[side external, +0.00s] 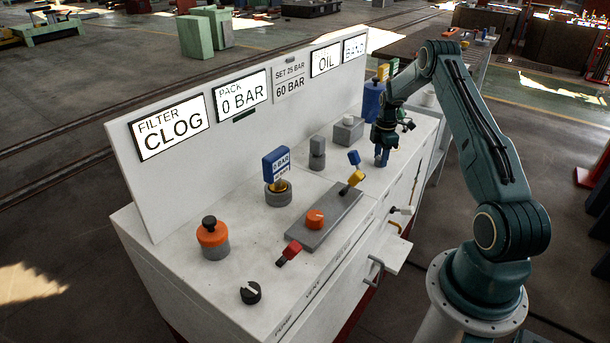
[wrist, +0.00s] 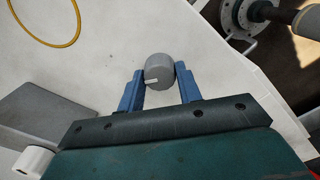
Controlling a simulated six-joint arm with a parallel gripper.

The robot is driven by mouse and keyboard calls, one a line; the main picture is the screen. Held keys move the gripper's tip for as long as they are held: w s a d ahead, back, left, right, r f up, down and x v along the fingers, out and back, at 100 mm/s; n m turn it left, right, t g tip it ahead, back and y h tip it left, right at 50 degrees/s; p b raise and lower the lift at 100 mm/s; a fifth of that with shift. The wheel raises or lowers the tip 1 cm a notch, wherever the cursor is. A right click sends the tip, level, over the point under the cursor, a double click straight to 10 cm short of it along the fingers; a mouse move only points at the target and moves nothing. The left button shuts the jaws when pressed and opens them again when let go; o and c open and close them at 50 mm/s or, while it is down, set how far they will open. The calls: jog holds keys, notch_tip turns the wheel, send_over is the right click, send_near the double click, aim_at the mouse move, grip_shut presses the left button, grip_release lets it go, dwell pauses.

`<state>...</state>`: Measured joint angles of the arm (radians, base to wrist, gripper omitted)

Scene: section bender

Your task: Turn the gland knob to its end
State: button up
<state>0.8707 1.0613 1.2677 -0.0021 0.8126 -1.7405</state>
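A grey round knob (wrist: 159,70) with a short white mark on it stands between the two blue fingers of my gripper (wrist: 160,78) in the wrist view. The fingers lie close against its left and right sides, with no clear gap. Its place suggests the gland knob, but no label on it can be read. In the side external view my gripper (side external: 382,150) points down at the right end of the white bench (side external: 200,270). There the fingers and the knob are too small and dark to tell apart well.
A blue canister (side external: 373,98) and a grey block (side external: 348,130) stand behind my gripper. A blue-tipped lever (side external: 354,158) and a yellow-tipped lever (side external: 355,178) are to its left. A yellow ring (wrist: 45,40) shows at the wrist view's upper left.

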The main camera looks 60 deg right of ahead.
jog(key=shift+m, duration=0.3)
jog(key=m, duration=0.4)
jog(key=shift+m, duration=0.4)
jog(key=m, duration=1.6)
jog(key=shift+m, duration=0.3)
jog(key=o, duration=1)
